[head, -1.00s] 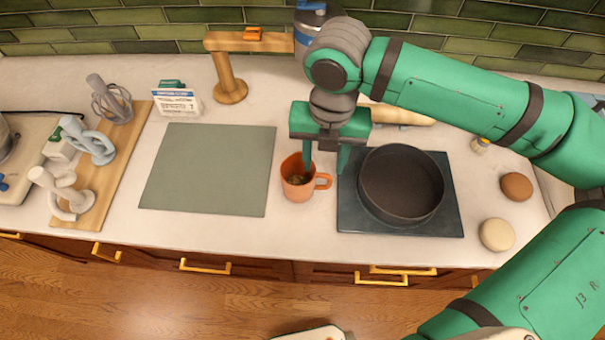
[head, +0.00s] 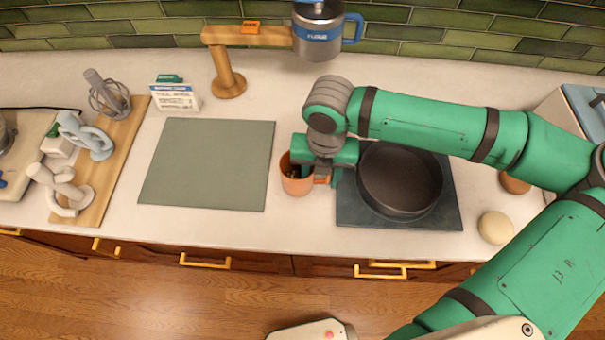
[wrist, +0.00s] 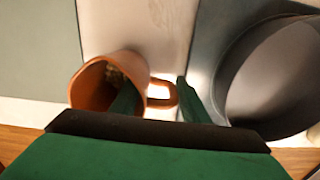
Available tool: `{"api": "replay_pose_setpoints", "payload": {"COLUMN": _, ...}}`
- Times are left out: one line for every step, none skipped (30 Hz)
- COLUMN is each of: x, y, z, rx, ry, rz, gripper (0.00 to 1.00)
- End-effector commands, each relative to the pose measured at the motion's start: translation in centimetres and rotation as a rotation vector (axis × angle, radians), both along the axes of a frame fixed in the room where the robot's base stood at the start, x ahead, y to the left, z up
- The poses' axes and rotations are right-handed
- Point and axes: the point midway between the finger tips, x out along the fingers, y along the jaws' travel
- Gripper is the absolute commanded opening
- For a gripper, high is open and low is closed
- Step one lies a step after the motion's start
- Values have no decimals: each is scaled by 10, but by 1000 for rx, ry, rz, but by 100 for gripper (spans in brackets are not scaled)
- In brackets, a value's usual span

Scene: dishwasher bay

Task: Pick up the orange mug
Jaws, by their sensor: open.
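The orange mug (head: 292,185) stands upright on the pale counter between the grey-green mat and the black pan. Its handle points right, toward the pan. My gripper (head: 322,178) is open and lowered over the mug's right side, hiding part of its rim and handle in the head view. In the wrist view, my gripper (wrist: 155,105) has one finger inside the mug (wrist: 92,85) and the other finger to the right of the handle (wrist: 165,92). The wall and handle lie between the fingers. I cannot tell whether either finger touches the mug.
The black pan (head: 400,180) on its dark square mat (head: 440,218) is close on the right. The flat grey-green mat (head: 205,165) on the left is empty. A wooden stand (head: 228,83) and a hanging blue-grey mug (head: 318,40) are behind.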

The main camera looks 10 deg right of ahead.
Motion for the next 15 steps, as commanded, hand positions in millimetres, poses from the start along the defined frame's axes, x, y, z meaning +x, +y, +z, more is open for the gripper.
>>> {"api": "replay_pose_setpoints", "payload": {"x": 0, "y": 0, "z": -1, "rx": 0, "ry": 1, "rz": 0, "gripper": 41}}
{"api": "replay_pose_setpoints", "payload": {"x": 0, "y": 0, "z": -1, "rx": 0, "ry": 0, "rz": 0, "gripper": 41}}
{"api": "replay_pose_setpoints", "payload": {"x": 0, "y": 0, "z": -1, "rx": 0, "ry": 0, "rz": 0, "gripper": 41}}
{"api": "replay_pose_setpoints", "payload": {"x": 0, "y": 0, "z": -1, "rx": 0, "ry": 0, "rz": 0, "gripper": 41}}
{"api": "replay_pose_setpoints", "payload": {"x": 0, "y": 0, "z": -1, "rx": 0, "ry": 0, "rz": 0, "gripper": 41}}
{"api": "replay_pose_setpoints", "payload": {"x": 0, "y": 0, "z": -1, "rx": 0, "ry": 0, "rz": 0, "gripper": 41}}
{"api": "replay_pose_setpoints", "payload": {"x": 0, "y": 0, "z": -1, "rx": 0, "ry": 0, "rz": 0, "gripper": 34}}
{"api": "replay_pose_setpoints", "payload": {"x": 0, "y": 0, "z": -1, "rx": 0, "ry": 0, "rz": -1, "gripper": 27}}
{"api": "replay_pose_setpoints", "payload": {"x": 0, "y": 0, "z": -1, "rx": 0, "ry": 0, "rz": -1, "gripper": 18}}
{"api": "replay_pose_setpoints", "payload": {"x": 0, "y": 0, "z": -1, "rx": 0, "ry": 0, "rz": -1, "gripper": 10}}
{"api": "replay_pose_setpoints", "payload": {"x": 0, "y": 0, "z": -1, "rx": 0, "ry": 0, "rz": -1, "gripper": 3}}
{"api": "replay_pose_setpoints", "payload": {"x": 0, "y": 0, "z": -1, "rx": 0, "ry": 0, "rz": -1, "gripper": 0}}
{"api": "replay_pose_setpoints", "payload": {"x": 0, "y": 0, "z": -1, "rx": 0, "ry": 0, "rz": -1, "gripper": 0}}
{"api": "replay_pose_setpoints", "payload": {"x": 0, "y": 0, "z": -1, "rx": 0, "ry": 0, "rz": -1, "gripper": 0}}
{"api": "replay_pose_setpoints", "payload": {"x": 0, "y": 0, "z": -1, "rx": 0, "ry": 0, "rz": -1, "gripper": 0}}
